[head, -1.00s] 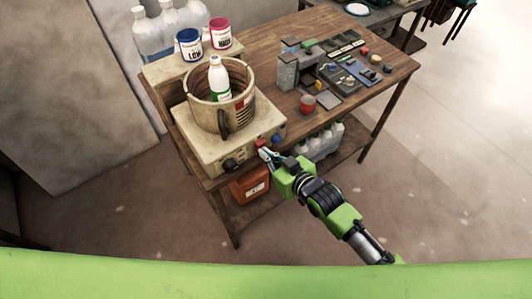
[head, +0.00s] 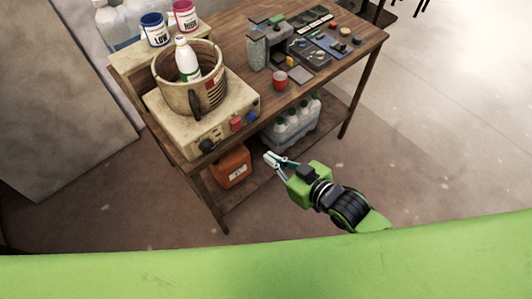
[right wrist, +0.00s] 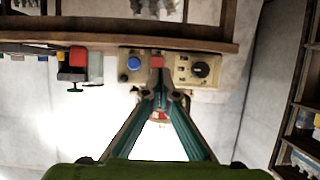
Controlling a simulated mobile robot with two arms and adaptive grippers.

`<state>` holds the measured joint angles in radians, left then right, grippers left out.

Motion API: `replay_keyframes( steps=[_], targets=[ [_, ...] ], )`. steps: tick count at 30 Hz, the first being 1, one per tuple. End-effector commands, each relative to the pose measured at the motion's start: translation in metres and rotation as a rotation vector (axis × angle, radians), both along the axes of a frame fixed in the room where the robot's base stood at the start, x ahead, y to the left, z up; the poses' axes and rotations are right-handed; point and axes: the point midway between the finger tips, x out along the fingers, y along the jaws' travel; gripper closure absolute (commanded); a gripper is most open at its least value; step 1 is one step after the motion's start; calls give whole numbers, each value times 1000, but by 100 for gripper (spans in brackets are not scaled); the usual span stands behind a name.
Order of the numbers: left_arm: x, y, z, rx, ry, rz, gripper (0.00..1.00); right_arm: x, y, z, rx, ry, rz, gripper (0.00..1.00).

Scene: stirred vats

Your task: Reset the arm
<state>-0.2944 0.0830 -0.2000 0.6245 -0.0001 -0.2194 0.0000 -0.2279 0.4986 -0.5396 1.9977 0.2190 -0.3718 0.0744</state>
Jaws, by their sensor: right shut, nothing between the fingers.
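My right gripper (head: 270,158) shows in the head view, in front of the wooden table and apart from it, at the end of my green and black arm. Its fingertips are together and hold nothing. In the right wrist view the two fingers (right wrist: 158,92) meet at their tips, below a control box (right wrist: 185,68) with a blue button (right wrist: 134,63), a red button (right wrist: 157,62) and a black knob (right wrist: 200,70). My left gripper is not in view.
On the wooden table (head: 330,75) stands the stirred vat (head: 172,88) with a white bottle (head: 187,60) in it. LOW (head: 155,29) and HIGH (head: 184,15) tubs stand behind. An orange canister (head: 231,168) and a bottle pack (head: 291,124) are on the shelf below. Floor at right is clear.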

Motion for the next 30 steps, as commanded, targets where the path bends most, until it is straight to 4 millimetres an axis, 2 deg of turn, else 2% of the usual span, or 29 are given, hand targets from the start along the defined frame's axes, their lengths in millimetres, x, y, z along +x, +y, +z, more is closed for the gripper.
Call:
replay_keyframes(
  steps=[4,17,20,23,26,30],
  targets=[
    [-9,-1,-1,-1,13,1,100,-1,-1,1,1,-1,0,100],
    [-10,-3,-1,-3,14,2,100,-1,-1,0,0,0,0,100],
    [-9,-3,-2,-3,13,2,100,1,-6,-12,-10,14,-13,100],
    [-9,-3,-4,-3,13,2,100,4,-22,-48,-43,55,-53,100],
    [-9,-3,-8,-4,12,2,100,4,-51,-108,-100,127,-117,100],
    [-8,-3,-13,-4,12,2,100,-18,-97,-203,-188,259,-211,100]
  ],
)
